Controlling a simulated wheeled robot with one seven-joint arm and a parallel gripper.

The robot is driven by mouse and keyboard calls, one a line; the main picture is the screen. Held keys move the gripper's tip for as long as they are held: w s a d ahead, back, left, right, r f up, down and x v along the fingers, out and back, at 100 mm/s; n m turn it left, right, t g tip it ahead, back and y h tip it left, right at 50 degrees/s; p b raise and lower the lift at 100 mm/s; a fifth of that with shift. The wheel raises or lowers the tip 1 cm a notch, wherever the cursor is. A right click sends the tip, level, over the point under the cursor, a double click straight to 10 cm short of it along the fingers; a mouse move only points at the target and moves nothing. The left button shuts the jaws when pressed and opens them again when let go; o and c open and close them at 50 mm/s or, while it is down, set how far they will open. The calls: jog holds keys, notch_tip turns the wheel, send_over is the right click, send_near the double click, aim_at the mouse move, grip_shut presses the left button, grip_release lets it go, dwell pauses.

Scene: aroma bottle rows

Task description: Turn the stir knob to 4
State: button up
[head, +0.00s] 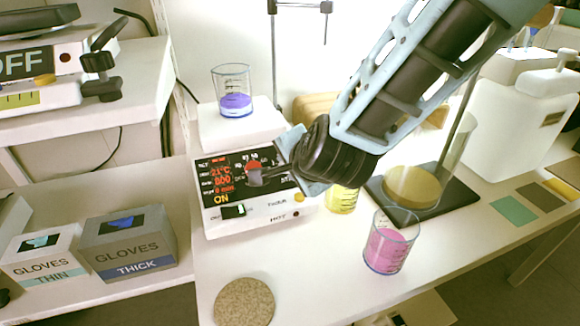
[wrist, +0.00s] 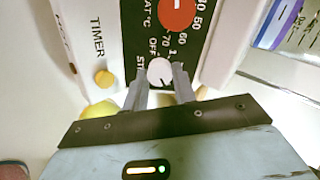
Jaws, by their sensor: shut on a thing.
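The white stir knob (wrist: 159,72) shows in the wrist view on the black face of the hotplate stirrer, beside the letters "STI", "OFF" and a "1". My gripper (wrist: 161,88) has one finger on each side of this knob and is shut on it. The knob's pointer direction cannot be made out. The red heat knob (wrist: 178,12) sits just above it in the wrist view. In the head view the stirrer (head: 222,222) shows red readouts and "ON". My gripper (head: 262,178) reaches its panel from the right and hides the stir knob there.
A beaker of purple liquid (head: 235,102) stands on the stirrer's white top. A yellow beaker (head: 342,198) stands close behind my gripper, and a pink beaker (head: 389,250) stands to the front right. A cork disc (head: 243,302) lies in front. Glove boxes (head: 128,243) stand at left.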

dwell(0.3)
jog(key=o, duration=1)
jog(key=p+v, duration=0.3)
jog(key=v, duration=1.4)
jog(key=shift+r, duration=0.15)
jog(key=shift+s+d, duration=0.1)
